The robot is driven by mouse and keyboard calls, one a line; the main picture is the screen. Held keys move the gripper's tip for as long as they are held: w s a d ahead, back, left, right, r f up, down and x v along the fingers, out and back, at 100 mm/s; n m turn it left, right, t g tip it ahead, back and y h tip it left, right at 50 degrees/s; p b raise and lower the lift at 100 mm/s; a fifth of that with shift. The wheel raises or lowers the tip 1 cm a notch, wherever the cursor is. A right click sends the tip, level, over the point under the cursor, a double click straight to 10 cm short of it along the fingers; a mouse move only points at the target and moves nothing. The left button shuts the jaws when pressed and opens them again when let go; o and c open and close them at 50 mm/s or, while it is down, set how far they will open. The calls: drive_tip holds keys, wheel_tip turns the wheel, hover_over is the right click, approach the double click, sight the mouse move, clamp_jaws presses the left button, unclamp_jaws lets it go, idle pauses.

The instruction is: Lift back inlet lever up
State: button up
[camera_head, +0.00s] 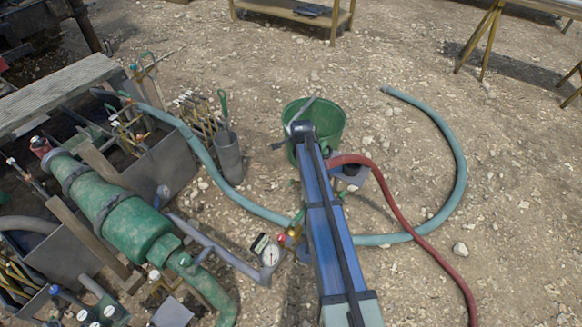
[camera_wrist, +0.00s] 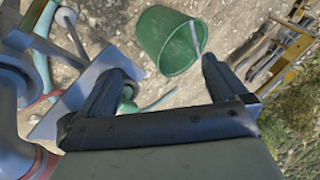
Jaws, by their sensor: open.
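I cannot tell for sure which part is the back inlet lever. A small valve fitting with red and brass parts (camera_head: 291,237) sits beside a round gauge (camera_head: 270,255), left of my blue arm link. Several white-tipped levers (camera_head: 110,311) stand at the lower left of the head view. My gripper (camera_wrist: 163,68) is open and empty in the wrist view. A grey plate (camera_wrist: 76,104) and a green part (camera_wrist: 126,105) lie near its left finger. My arm hides part of the ground and hose in the head view.
A green bucket (camera_head: 334,135) stands beyond my arm and shows in the wrist view (camera_wrist: 170,42). A green cylinder (camera_head: 128,224) lies left. A teal hose (camera_head: 458,165) and red hose (camera_head: 405,220) cross the gravel. Open gravel extends right.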

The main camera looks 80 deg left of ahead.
sight(291, 182)
drive_tip(key=s+d+f+m+h, duration=0.1)
drive_tip(key=f+m+h, duration=0.1)
drive_tip(key=m, duration=0.2)
drive_tip(key=s+d+f+m+h, duration=0.1)
drive_tip(key=d+f+m+h, duration=0.1)
drive_tip(key=m, duration=0.1)
drive_tip(key=s+d+f+m+h, duration=0.1)
drive_tip(key=d+f+m+h, duration=0.1)
drive_tip(key=m, duration=0.2)
drive_tip(key=shift+s+d+m+g+h, duration=0.15)
drive_tip(key=shift+d+m+g+h, duration=0.15)
drive_tip(key=shift+g, duration=0.1)
drive_tip(key=shift+s+d+f+m+h, duration=0.15)
drive_tip(key=shift+d+m+h, duration=0.15)
drive_tip(key=shift+m, duration=0.2)
drive_tip(key=shift+s+d+f+m+h, duration=0.1)
drive_tip(key=shift+d+m+h, duration=0.15)
drive_tip(key=shift+m, duration=0.25)
drive_tip(key=shift+f, duration=5)
drive_tip(key=shift+c, duration=0.3)
drive_tip(key=c, duration=1.5)
drive_tip(key=shift+r, duration=0.1)
